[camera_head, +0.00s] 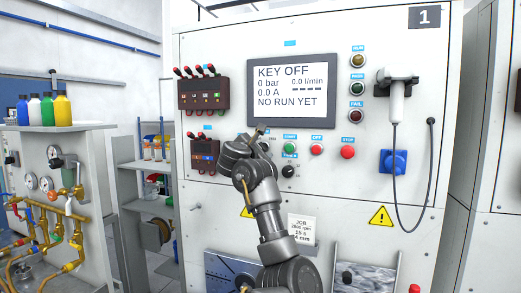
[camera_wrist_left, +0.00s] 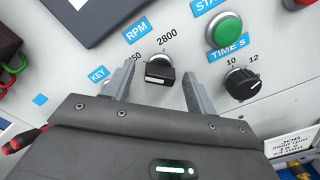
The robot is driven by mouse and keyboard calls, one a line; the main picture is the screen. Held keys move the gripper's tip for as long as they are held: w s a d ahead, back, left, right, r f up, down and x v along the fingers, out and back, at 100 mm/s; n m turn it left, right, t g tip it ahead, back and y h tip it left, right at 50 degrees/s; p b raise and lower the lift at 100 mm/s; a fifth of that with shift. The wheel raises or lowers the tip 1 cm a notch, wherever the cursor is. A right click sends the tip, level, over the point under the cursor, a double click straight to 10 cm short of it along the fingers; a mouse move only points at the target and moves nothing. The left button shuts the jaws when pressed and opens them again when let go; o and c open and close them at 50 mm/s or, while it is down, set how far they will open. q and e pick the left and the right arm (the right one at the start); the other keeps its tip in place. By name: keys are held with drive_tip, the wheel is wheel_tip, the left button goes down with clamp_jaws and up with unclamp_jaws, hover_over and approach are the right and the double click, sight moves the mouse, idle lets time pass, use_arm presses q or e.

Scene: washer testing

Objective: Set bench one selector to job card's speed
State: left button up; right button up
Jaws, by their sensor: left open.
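In the left wrist view the black RPM selector (camera_wrist_left: 160,72) sits on the white panel. Its scale shows 2800 above and a partly hidden number ending in 50 to the left. My left gripper (camera_wrist_left: 157,66) is open, one finger on each side of the selector, with a visible gap at each side. I cannot tell which number the selector points to. In the head view my left gripper (camera_head: 262,130) hides the selector. The job card (camera_head: 302,230) hangs lower on bench one (camera_head: 220,50).
The screen (camera_head: 291,90) reads KEY OFF. The TIME S knob (camera_wrist_left: 241,84) and green START button (camera_wrist_left: 224,32) are close on the right. The red STOP button (camera_head: 348,152) is farther right. A red-handled breaker box (camera_head: 203,94) is at upper left.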

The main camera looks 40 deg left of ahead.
use_arm(q)
drive_tip(key=c, duration=1)
drive_tip(key=shift+f, duration=0.1)
drive_tip(key=shift+m+b, duration=4.25)
drive_tip(key=shift+m, duration=4.65)
